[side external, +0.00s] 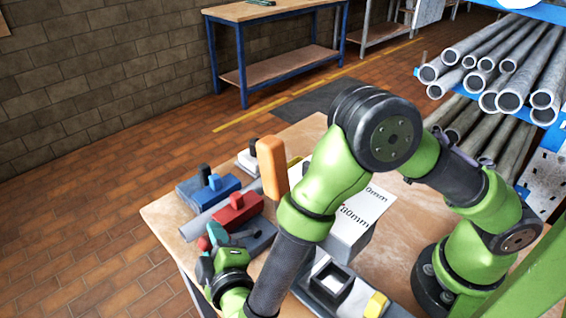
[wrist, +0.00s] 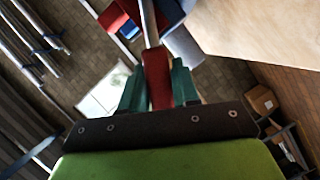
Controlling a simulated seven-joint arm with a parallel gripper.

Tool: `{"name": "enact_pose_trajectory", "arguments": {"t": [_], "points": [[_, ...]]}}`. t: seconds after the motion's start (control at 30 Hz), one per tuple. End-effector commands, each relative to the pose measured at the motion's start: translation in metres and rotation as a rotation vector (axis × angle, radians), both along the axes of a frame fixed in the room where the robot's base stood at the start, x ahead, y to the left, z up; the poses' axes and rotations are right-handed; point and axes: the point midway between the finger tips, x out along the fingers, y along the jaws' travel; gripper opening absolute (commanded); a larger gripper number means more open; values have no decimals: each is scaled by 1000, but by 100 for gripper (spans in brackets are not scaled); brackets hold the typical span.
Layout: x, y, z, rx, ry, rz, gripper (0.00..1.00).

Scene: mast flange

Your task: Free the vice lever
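The vice on the near left of the bench has a blue jaw (side external: 208,190) and a red jaw (side external: 238,209), with a grey pipe (side external: 205,221) lying between them. Its lever shows in the wrist view as a metal rod (wrist: 149,25) ending in a red grip (wrist: 158,80). In the side view only a small red end of the grip (side external: 203,243) shows beside the fingers. My gripper (wrist: 158,88) has its teal fingers on both sides of the red grip, seemingly touching it. My gripper in the side view (side external: 215,238) is at the bench's left edge.
An orange upright block (side external: 272,167) stands behind the vice. A grey box with a white top marked 80mm (side external: 350,235) is right of it, partly behind my arm. A square grey holder (side external: 331,283) and a yellow piece (side external: 376,304) lie in front. Pipe racks (side external: 500,65) stand at right.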

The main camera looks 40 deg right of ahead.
Motion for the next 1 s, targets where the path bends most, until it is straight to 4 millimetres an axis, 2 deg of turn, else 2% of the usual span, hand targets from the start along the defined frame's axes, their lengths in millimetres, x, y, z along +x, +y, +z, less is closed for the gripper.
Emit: {"name": "enact_pose_trajectory", "arguments": {"t": [0.33,0.7,1.0], "points": [[0,-1,2,17,-1,0,0],[0,-25,30,340,-2,0,0],[-1,-29,33,401,-1,0,0]]}}
